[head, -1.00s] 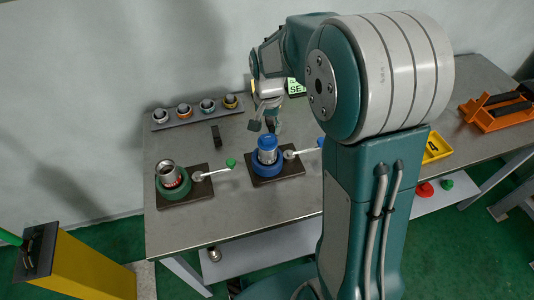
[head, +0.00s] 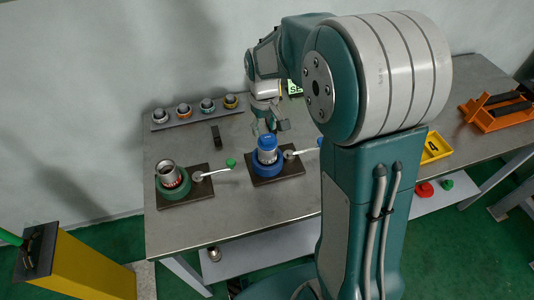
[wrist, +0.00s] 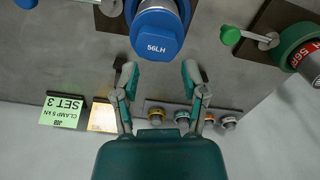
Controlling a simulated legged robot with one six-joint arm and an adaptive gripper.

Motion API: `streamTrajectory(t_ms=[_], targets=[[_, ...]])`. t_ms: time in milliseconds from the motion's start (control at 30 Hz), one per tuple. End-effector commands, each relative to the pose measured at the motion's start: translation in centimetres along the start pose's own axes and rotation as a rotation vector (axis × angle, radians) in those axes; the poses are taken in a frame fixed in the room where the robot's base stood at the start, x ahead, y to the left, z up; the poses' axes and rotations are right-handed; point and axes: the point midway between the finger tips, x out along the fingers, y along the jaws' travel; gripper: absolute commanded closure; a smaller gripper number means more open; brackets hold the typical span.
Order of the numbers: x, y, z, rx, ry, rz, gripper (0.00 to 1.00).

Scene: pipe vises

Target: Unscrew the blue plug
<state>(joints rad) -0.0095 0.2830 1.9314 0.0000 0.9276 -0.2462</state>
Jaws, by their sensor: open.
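The blue plug (head: 267,143) stands upright in a blue ring vise (head: 267,163) on a dark base plate, in the middle of the table's near part. In the wrist view the blue plug (wrist: 157,38) shows its face marked 56LH at the top centre. My gripper (head: 270,127) is open and empty, just above and behind the plug in the head view. In the wrist view my gripper (wrist: 160,74) has its fingers spread wide, just short of the plug and apart from it.
A green vise (head: 173,188) holding a silver and red fitting stands to the left. Lever handles with green (head: 231,163) and blue ends stick out from the vises. A rack of several fittings (head: 197,112) lies at the back, near a small black block (head: 216,136).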

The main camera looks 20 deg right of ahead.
Motion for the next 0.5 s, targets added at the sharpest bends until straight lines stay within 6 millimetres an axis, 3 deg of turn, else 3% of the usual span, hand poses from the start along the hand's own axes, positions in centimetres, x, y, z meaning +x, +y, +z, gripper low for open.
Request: streamTrajectory(t_ms=[167,500], targets=[[-0.01,-0.11,0.04,-0.083,0.000,0.000,0.44],[-0.03,-0.48,0.21,-0.421,0.002,0.000,0.44]])
